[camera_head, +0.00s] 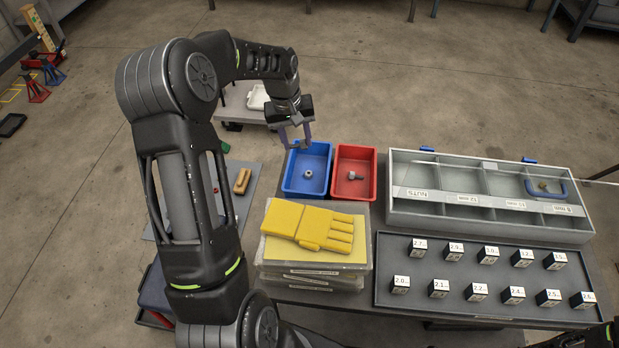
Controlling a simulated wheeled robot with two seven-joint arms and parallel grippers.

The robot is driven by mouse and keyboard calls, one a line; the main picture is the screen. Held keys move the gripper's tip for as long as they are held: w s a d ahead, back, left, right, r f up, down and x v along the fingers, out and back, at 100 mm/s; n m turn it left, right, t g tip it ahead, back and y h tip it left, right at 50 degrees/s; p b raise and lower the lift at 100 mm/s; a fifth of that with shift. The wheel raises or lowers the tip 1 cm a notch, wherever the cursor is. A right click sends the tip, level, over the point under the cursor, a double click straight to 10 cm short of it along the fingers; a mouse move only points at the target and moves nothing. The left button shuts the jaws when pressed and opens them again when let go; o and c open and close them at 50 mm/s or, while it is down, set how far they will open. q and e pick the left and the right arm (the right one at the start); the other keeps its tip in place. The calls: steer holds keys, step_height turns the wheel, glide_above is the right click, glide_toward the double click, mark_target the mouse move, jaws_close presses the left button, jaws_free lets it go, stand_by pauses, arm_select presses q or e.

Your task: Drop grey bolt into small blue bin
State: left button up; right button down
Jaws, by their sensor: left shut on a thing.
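The small blue bin (288,181) stands on the table left of the middle, with a small grey nut-like piece (308,173) on its floor. My left gripper (297,143) is over the far left edge of this bin, pointing down. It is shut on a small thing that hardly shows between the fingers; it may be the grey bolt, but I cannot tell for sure. A dark grey bolt (355,176) lies in the red bin (369,193) beside the blue one. My right gripper is not in view.
A yellow glove (312,228) lies on stacked cases in front of the bins. A grey divided tray (409,207) and a dark tray with several numbered blocks (414,248) fill the right side. A side surface with a tan object (242,181) is at left.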

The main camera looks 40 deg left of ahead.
arm_select(q)
steer(key=shift+f+b, duration=0.5)
steer(key=shift+f, duration=0.6)
steer(key=o, duration=1.4)
steer(key=shift+r, duration=0.1)
steer(key=r, duration=0.2)
steer(key=s+r, duration=0.1)
steer(key=r, duration=0.4)
steer(key=shift+s+a+r, duration=0.15)
steer(key=shift+s+r, duration=0.05)
steer(key=shift+r, duration=0.05)
